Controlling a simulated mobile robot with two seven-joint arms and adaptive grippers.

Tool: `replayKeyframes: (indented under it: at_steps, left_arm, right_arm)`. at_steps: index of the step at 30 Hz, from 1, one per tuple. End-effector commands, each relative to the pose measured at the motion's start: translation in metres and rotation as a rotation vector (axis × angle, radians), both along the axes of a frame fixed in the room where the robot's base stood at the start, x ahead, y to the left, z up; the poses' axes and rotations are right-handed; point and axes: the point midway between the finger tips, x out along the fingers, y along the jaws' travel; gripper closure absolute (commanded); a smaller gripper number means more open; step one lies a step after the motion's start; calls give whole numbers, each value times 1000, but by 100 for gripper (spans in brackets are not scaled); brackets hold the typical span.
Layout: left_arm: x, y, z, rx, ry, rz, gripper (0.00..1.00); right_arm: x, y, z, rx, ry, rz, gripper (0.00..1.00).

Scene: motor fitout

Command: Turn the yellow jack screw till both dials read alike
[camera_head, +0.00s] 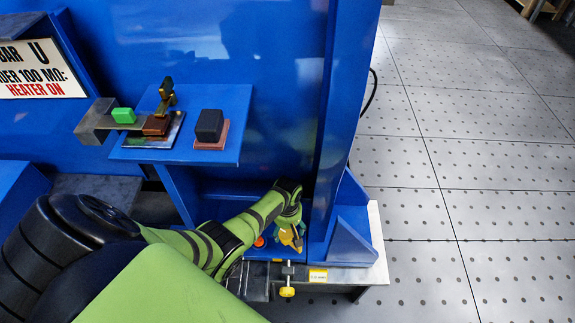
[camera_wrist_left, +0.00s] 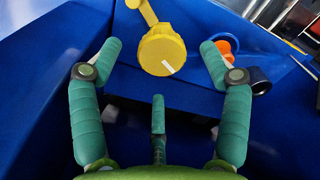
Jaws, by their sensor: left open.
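A ridged yellow knob (camera_wrist_left: 162,52) with a white mark and a yellow stem shows in the left wrist view. My left gripper (camera_wrist_left: 158,47) is open, with its teal fingertips on either side of the knob; a gap shows on each side. In the head view my left gripper (camera_head: 287,230) is in the lower bay of the blue frame, partly hiding a yellow part there. A second small yellow knob (camera_head: 287,291) sits below, at the front edge of the bench. I cannot make out either dial. My right gripper is not in view.
An orange ring-like part (camera_wrist_left: 225,42) is close beside one fingertip. A blue upright (camera_head: 326,120) stands right of the gripper. Open floor lies farther right.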

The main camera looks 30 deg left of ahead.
Motion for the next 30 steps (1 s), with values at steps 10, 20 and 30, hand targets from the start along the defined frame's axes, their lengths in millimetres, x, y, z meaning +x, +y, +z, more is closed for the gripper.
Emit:
replayKeyframes:
  at_steps: [10, 20, 30]
  left_arm:
    - [0, -1, 52, 0, 0, 0, 23]
    - [-2, -2, 86, -1, 4, 1, 23]
    - [-2, -2, 89, -2, 5, 0, 23]
  right_arm:
    - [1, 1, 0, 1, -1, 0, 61]
    - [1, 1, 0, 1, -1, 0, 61]
    - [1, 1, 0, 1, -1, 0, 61]
